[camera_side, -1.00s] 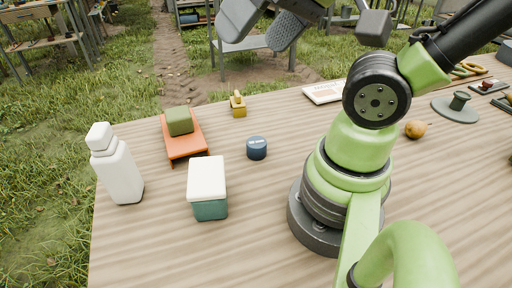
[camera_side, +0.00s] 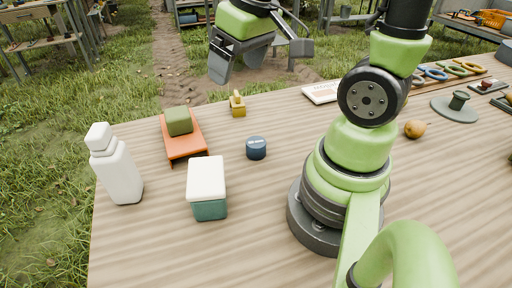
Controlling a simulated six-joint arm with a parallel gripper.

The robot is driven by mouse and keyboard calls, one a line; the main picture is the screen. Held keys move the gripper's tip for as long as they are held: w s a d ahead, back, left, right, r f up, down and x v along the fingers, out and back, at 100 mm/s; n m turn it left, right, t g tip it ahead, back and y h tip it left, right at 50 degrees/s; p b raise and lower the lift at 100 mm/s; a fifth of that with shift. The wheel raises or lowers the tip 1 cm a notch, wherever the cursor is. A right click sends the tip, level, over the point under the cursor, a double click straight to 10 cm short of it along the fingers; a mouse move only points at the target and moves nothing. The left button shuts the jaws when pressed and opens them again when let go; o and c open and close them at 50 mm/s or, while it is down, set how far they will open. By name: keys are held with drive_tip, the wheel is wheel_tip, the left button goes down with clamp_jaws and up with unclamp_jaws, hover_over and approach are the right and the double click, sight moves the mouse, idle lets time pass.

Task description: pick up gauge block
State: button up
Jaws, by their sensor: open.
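An olive-green block (camera_side: 179,121), the thing most like a gauge block here, sits on an orange tray (camera_side: 190,147) at the left of the wooden table. I cannot tell for sure that it is the gauge block. My gripper (camera_side: 260,58) is open and empty, with its two dark fingers spread wide. It hangs high above the table's far edge, up and to the right of the block, well apart from it.
A white bottle (camera_side: 117,170), a white-lidded teal box (camera_side: 208,190), a dark blue round tin (camera_side: 256,148) and a small yellow item (camera_side: 238,104) stand around the tray.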

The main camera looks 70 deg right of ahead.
drive_tip(key=d+f+n+g, duration=0.25)
drive_tip(key=d+f, duration=0.35)
drive_tip(key=f, duration=0.4)
drive_tip(key=g, duration=0.1)
hover_over(256, 142)
wheel_tip(256, 142, down, 6)
drive_tip(key=shift+f, duration=3.05)
drive_tip(key=c, duration=1)
